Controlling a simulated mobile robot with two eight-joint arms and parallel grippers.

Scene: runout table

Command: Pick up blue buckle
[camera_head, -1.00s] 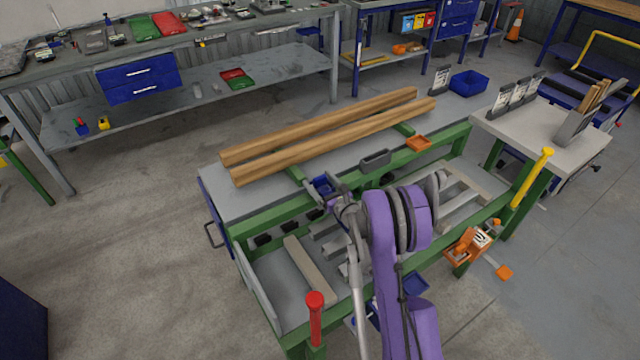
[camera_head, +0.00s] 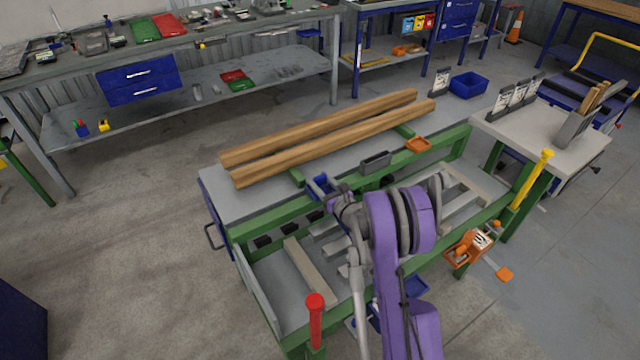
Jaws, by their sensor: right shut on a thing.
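The blue buckle (camera_head: 318,187) is at the front edge of the runout table (camera_head: 222,184), just in front of the near wooden beam. My right gripper (camera_head: 325,188) reaches it from the lower right and is shut on it. The fingers and wrist cover part of the buckle. I cannot tell whether the buckle touches the tabletop or is a little above it. My left gripper is not in view.
Two long wooden beams (camera_head: 330,143) lie across the table behind the gripper. A grey handle-like part (camera_head: 375,162) and an orange piece (camera_head: 418,144) are to the right. A red-capped post (camera_head: 315,318) stands in front. A blue bin (camera_head: 468,84) sits at the far end.

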